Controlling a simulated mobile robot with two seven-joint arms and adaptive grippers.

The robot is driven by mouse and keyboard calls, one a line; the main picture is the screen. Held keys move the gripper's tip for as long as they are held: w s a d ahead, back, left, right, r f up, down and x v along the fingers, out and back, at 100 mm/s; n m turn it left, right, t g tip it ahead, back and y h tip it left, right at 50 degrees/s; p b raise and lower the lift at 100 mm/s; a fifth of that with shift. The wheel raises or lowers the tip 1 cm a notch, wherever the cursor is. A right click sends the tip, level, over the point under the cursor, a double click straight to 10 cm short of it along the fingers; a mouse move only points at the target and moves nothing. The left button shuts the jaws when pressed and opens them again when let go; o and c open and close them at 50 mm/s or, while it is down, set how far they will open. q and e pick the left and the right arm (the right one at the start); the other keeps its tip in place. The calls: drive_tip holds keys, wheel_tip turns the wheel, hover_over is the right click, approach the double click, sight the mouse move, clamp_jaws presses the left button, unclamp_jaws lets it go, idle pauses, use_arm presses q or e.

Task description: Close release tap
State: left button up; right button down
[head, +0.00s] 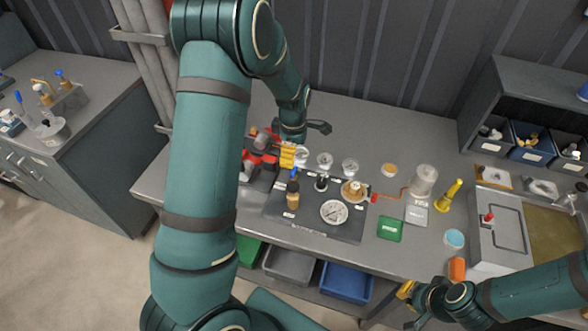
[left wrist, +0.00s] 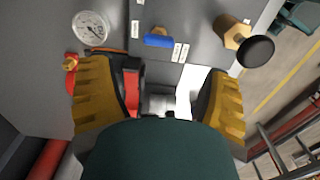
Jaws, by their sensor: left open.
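A small tap with a blue handle (left wrist: 158,41) sits on the dark panel ahead of my left gripper in the left wrist view. The blue handle (head: 294,174) also shows in the head view, just below the yellow fingers. My left gripper (left wrist: 160,98) is open, with a yellow finger on each side. A red and black part and a metal piece show between the fingers. The blue handle is beyond the fingertips and apart from them. My right gripper (head: 406,290) is low at the bench's front edge, away from the panel; its finger gap is unclear.
A round gauge (head: 333,212), a brass fitting (head: 353,190) and a black-topped tap (head: 321,181) crowd the panel. A red fitting (head: 260,150) stands beside my left gripper.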

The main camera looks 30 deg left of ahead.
sight(294, 170)
use_arm(q)
wheel_tip(294, 170, down, 8)
drive_tip(key=shift+f, duration=0.15)
idle(0.3)
drive_tip(key=c, duration=1.2)
